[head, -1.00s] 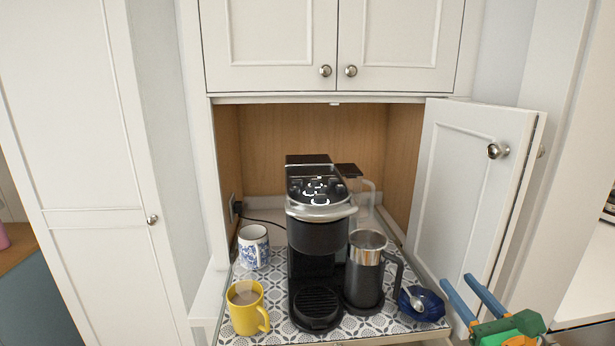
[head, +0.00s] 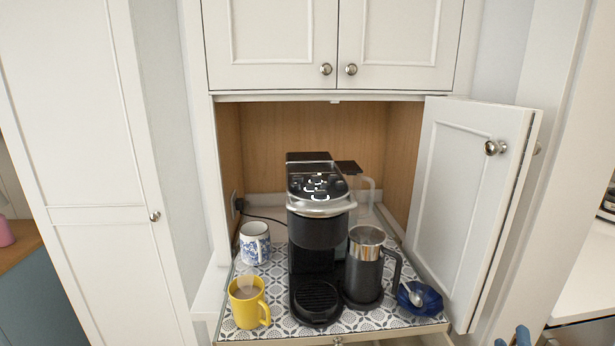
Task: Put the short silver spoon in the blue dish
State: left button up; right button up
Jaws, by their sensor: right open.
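The blue dish (head: 429,301) stands at the right front corner of the patterned tray, beside the black frother jug. The short silver spoon (head: 415,296) lies in the dish, at its left side, with no gripper touching it. My right gripper (head: 512,339) is at the bottom edge of the head view, right of the dish and apart from it. Only its blue fingertips show, and they are open and empty. My left gripper is not in view.
The patterned tray (head: 266,295) holds a black coffee machine (head: 318,235), the frother jug (head: 364,275), a yellow mug (head: 245,305) and a blue-and-white mug (head: 254,241). An open cabinet door (head: 468,190) stands behind and right of the dish.

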jog(key=s+a+f+m+g+y, duration=0.2)
jog(key=f+g, duration=0.1)
jog(key=f, duration=0.3)
jog(key=s+a+f+m+g+y, duration=0.2)
jog(key=s+f+g, duration=0.1)
jog(key=f, duration=0.4)
jog(key=s+a+f+m+g+y, duration=0.1)
jog(key=s+a+f+g+y, duration=0.55)
jog(key=s+a+f, duration=0.4)
jog(key=s+a+f+g+b, duration=0.1)
jog(key=s+f+g, duration=0.15)
jog(key=f, duration=1.35)
jog(key=s+d+f, duration=0.2)
jog(key=s+f, duration=0.9)
jog(key=s, duration=0.2)
jog(key=shift+f+h+b, duration=0.15)
jog(key=shift+h+b, duration=0.3)
jog(key=shift+d, duration=0.1)
